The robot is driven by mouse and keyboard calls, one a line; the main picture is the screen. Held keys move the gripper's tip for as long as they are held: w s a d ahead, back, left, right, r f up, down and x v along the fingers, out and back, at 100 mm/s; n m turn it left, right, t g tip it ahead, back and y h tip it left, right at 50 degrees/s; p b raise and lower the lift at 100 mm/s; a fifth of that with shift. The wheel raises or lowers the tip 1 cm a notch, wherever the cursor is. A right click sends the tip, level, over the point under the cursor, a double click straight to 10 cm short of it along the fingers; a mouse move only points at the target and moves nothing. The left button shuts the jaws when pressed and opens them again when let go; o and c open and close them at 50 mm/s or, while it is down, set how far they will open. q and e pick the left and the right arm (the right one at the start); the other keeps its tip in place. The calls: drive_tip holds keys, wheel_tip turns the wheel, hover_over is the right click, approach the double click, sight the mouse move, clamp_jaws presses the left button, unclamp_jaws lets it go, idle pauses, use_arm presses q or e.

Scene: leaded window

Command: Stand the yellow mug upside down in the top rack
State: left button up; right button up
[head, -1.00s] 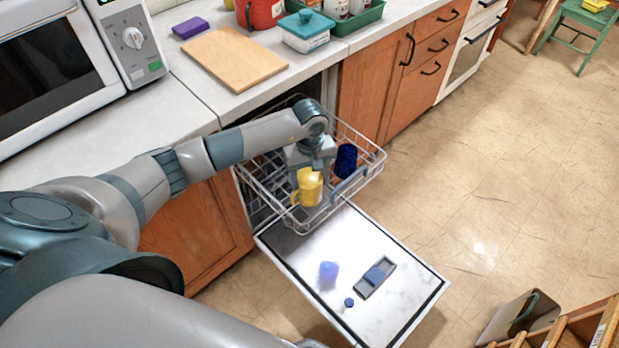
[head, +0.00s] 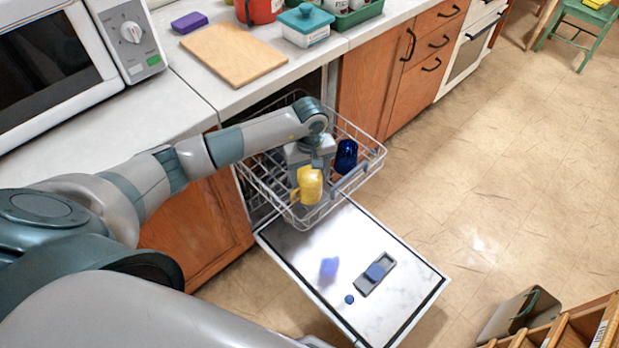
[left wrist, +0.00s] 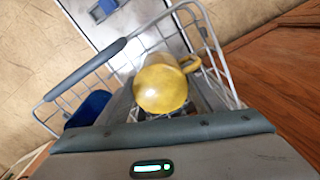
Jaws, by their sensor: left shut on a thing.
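The yellow mug (head: 310,185) is upside down, its closed base facing up and its handle on the left in the head view. My left gripper (head: 312,168) is above it and shut on it; the left wrist view shows the mug (left wrist: 162,85) between the fingers. The mug is at the front part of the pulled-out top rack (head: 374,163). Its rim is hidden, so I cannot tell whether it touches the rack wires. My right gripper is not in view.
A dark blue cup (head: 346,155) stands in the rack to the right of the mug; it also shows in the left wrist view (left wrist: 88,108). The open dishwasher door (head: 400,310) lies below. A wooden board (head: 232,55) lies on the counter above.

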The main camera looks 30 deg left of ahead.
use_arm(q)
drive_tip(key=shift+f+b, duration=0.35)
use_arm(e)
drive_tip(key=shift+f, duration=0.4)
use_arm(q)
drive_tip(key=o, duration=1.5)
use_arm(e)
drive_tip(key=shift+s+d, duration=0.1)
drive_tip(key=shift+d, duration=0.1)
use_arm(q)
wheel_tip(320, 180, up, 4)
drive_tip(key=shift+p, duration=1.15)
wheel_tip(320, 180, up, 6)
drive_tip(key=p, duration=0.3)
drive_tip(key=shift+r, duration=0.25)
wheel_tip(320, 180, up, 7)
drive_tip(key=p, duration=0.3)
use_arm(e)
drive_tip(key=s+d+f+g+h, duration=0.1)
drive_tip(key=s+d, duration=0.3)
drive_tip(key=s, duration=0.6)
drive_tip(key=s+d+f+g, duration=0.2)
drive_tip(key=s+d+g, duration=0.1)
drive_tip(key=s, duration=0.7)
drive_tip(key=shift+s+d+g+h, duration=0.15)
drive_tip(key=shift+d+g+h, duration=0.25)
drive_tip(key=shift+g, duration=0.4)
